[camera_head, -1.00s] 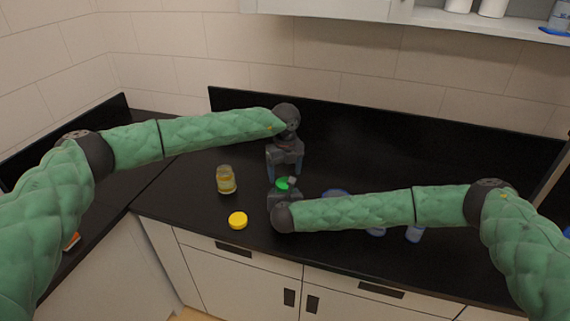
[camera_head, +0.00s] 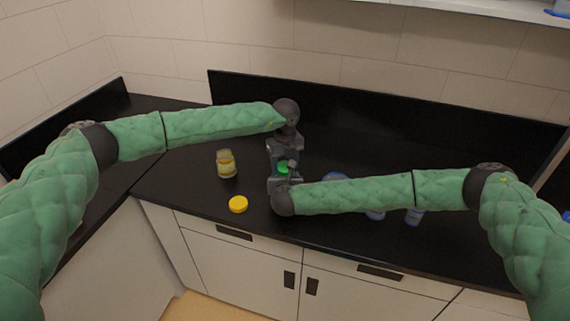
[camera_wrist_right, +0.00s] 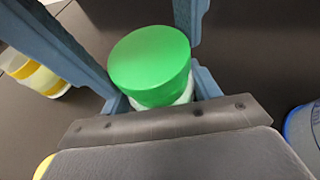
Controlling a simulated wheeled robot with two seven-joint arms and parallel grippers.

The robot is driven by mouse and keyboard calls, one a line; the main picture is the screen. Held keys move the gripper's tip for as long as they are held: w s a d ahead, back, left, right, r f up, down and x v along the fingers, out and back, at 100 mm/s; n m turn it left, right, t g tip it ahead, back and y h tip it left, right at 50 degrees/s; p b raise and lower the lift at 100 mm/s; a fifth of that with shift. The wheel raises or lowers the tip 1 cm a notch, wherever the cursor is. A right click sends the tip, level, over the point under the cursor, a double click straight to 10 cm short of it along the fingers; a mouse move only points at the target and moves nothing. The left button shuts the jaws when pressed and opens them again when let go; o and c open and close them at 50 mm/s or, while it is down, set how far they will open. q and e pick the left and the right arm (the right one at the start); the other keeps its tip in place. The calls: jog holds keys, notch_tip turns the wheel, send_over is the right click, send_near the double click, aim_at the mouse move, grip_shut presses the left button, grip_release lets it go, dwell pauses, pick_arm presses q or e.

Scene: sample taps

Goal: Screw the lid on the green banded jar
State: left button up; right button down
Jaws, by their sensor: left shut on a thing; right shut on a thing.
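The green lid (camera_wrist_right: 150,58) sits on top of a pale jar (camera_wrist_right: 165,98), of which only a narrow strip shows in the right wrist view. The lid is also visible in the head view (camera_head: 284,168). My right gripper (camera_head: 283,181) is shut on the jar from the front, its fingers low at the jar's sides. My left gripper (camera_head: 286,160) comes from the back, with its fingers on either side of the lid, and appears shut on it. The jar's band and lower body are hidden by the grippers. I cannot tell how tightly the lid sits.
A yellow-banded jar (camera_head: 226,164) stands to the left on the black counter. A loose yellow lid (camera_head: 238,204) lies near the front edge. Blue-and-clear containers (camera_head: 414,216) stand behind and under my right arm. A low black backsplash (camera_head: 400,120) runs along the back.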

pick_arm(q)
jog(key=m, duration=1.3)
jog(key=o, duration=1.1)
jog(key=shift+r, duration=0.1)
jog(key=shift+r, duration=2.15)
jog(key=shift+c, duration=0.4)
